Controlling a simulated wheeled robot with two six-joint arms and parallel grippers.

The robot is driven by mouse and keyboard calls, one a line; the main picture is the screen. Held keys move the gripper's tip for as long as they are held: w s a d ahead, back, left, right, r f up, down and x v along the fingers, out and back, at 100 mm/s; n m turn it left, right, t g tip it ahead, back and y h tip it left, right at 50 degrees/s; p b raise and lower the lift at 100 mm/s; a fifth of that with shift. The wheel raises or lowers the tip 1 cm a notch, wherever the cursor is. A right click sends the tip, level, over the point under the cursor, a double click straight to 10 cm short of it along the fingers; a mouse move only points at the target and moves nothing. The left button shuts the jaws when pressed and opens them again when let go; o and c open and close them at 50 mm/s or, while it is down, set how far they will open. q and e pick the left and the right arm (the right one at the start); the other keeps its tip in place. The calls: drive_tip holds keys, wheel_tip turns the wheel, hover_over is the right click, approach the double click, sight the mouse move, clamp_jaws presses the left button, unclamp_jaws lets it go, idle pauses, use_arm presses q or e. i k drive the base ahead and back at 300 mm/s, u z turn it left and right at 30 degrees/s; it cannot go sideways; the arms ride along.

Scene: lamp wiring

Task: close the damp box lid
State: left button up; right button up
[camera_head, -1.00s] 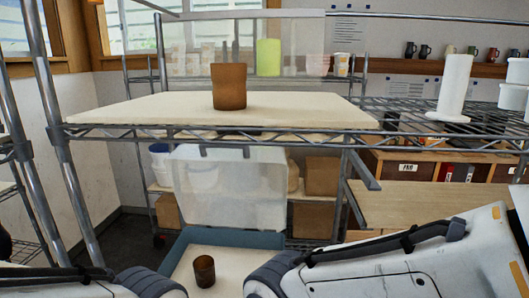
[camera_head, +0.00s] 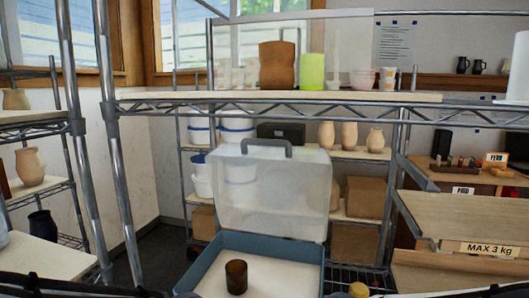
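The damp box (camera_head: 312,262) has a blue tray-like base with a pale floor, low in the middle of the view. Its translucent lid (camera_head: 272,195) stands open, roughly upright at the back of the base, with a grey handle on its upper edge. A small dark brown cup (camera_head: 236,276) stands upright inside the base. Only dark slivers of my arms show along the bottom edge. Neither gripper's fingers are in view.
A shelf board (camera_head: 290,97) spans above the box and carries a brown pot (camera_head: 277,66). Metal posts (camera_head: 115,150) stand at the left. At the right is a wooden board (camera_head: 470,215) marked "MAX 3 kg". A rack with vases stands behind.

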sight(285, 147)
drive_tip(key=u, duration=0.5)
drive_tip(key=k, duration=1.1)
drive_tip(key=z, duration=0.55)
drive_tip(key=i, duration=1.35)
drive_tip(key=u, duration=0.15)
